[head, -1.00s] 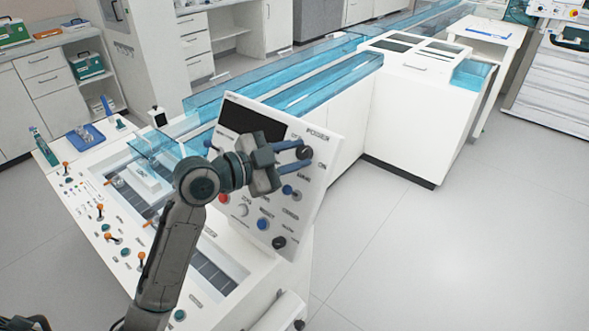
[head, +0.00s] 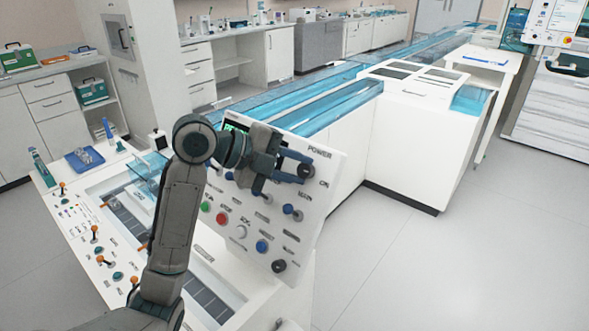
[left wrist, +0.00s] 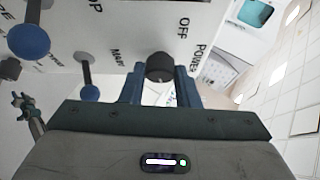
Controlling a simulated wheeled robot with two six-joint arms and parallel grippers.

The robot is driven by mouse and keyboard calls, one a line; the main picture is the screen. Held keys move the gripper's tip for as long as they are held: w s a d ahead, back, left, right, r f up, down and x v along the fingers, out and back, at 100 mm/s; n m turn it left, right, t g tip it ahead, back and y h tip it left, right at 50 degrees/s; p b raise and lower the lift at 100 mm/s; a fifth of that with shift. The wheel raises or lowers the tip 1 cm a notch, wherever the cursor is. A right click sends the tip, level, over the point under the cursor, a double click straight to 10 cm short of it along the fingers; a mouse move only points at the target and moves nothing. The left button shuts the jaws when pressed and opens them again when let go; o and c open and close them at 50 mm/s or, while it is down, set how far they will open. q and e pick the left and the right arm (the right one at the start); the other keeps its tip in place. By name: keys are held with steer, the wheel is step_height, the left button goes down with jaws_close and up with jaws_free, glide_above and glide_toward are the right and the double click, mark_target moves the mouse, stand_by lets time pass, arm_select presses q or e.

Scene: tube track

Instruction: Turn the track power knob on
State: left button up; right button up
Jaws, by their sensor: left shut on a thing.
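The power knob (head: 305,171) is a dark round knob at the upper right of the tilted white control panel (head: 322,215), below the POWER label. My left gripper (head: 297,163) is shut on it, with blue fingers on either side. In the left wrist view the knob (left wrist: 160,67) sits between the two fingertips (left wrist: 160,75), near the OFF and POWER lettering. An ON label shows right of the knob in the head view. The panel's screen is mostly hidden behind my arm; a bit of green shows at its left edge. My right gripper is not in view.
Below the power knob are a blue knob (head: 290,209), another blue knob (head: 262,246), a dark knob (head: 279,266) and a red button (head: 222,218). Blue clear track covers (head: 340,103) run behind the panel. Floor at the right is clear.

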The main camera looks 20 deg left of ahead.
arm_select(q)
steer(key=shift+m+g+y, duration=0.3)
steer(key=shift+m+g, duration=0.1)
steer(key=shift+m, duration=0.3)
steer(key=o, duration=1)
steer(key=shift+c, duration=0.2)
